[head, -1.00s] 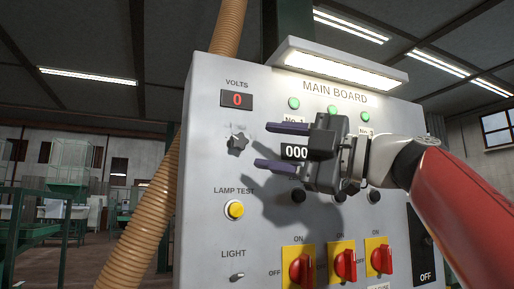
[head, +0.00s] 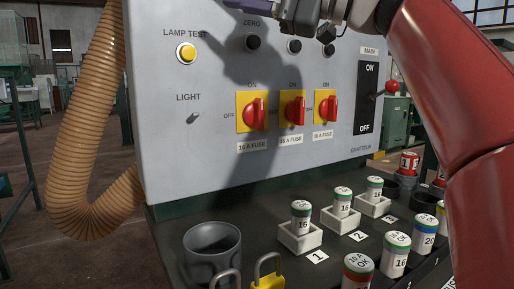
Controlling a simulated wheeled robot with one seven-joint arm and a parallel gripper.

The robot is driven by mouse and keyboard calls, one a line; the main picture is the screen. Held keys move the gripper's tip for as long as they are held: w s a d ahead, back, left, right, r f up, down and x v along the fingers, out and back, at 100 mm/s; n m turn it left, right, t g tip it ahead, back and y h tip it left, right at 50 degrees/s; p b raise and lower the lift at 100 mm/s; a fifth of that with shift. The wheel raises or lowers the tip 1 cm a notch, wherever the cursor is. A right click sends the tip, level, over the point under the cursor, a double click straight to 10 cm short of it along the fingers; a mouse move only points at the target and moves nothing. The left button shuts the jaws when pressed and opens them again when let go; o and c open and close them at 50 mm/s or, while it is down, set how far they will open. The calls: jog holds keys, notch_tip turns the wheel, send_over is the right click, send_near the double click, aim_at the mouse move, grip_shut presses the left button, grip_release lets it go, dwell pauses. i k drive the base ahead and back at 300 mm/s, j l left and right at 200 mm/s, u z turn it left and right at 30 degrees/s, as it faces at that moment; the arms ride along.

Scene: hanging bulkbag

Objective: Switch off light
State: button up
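The LIGHT switch (head: 194,117) is a small metal toggle on the left of the grey main board (head: 165,135), under the word LIGHT. Its lever tilts slightly up and to the right. My gripper (head: 262,6) is at the top edge of the head view, above and to the right of the switch and well apart from it. Only its lower part shows; the rest is cut off, so its opening cannot be seen now. Its shadow falls on the board. The lamp strip over the board is out of view now.
The yellow LAMP TEST button (head: 186,52) is above the switch. Red rotary switches (head: 254,112) and a main lever (head: 391,88) are to the right. A ribbed hose (head: 85,130) hangs left. Below, a shelf holds a grey cup (head: 211,250), a yellow padlock (head: 268,279) and several fuses (head: 301,213).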

aim_at(194, 117)
jog(key=k, duration=0.95)
